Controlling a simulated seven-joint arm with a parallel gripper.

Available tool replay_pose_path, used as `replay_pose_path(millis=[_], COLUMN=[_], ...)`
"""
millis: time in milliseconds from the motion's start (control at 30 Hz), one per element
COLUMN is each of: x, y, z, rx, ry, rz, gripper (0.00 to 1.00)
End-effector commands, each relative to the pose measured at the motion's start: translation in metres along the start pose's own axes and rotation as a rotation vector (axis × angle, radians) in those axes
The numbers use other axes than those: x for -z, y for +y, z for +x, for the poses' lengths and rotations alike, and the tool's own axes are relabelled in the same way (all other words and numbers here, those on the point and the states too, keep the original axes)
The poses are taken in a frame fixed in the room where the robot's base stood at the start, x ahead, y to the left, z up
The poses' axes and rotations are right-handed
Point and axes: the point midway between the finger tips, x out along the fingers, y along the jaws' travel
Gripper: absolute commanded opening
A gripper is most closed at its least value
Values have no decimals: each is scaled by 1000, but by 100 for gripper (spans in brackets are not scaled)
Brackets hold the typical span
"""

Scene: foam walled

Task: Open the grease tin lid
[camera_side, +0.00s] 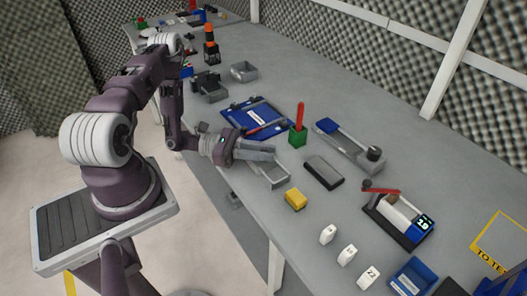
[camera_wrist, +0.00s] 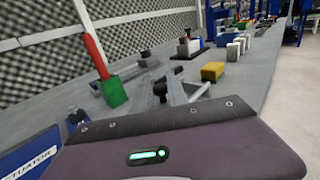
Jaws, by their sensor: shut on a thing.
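The grease tin looks to be the small grey metal box (camera_side: 272,180) at the bench's near edge in the side view. Its rim and part of its inside show below my gripper. My gripper (camera_side: 272,152) reaches over the tin from the left, roughly level, with its fingers at the tin's upper side. It is shut on a thin part that appears to be the lid; the contact is mostly hidden by the fingers. In the wrist view my fingers (camera_wrist: 175,92) show beyond the purple housing, and the lid cannot be made out clearly.
A green block with a red handle (camera_side: 298,138) stands close behind the gripper. A dark box (camera_side: 323,172) lies right of the tin, and a yellow block (camera_side: 295,199) is in front. A blue tray (camera_side: 252,118) lies behind. Bare bench shows at the right rear.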

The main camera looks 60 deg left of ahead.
Motion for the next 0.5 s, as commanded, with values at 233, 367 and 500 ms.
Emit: replay_pose_path(millis=[233,367,500], x=[0,-1,-1], y=[0,-8,-28], z=[0,9,28], rx=[-1,0,1], ry=[-2,-5,-5], rz=[0,-3,-4], gripper=[0,0,0])
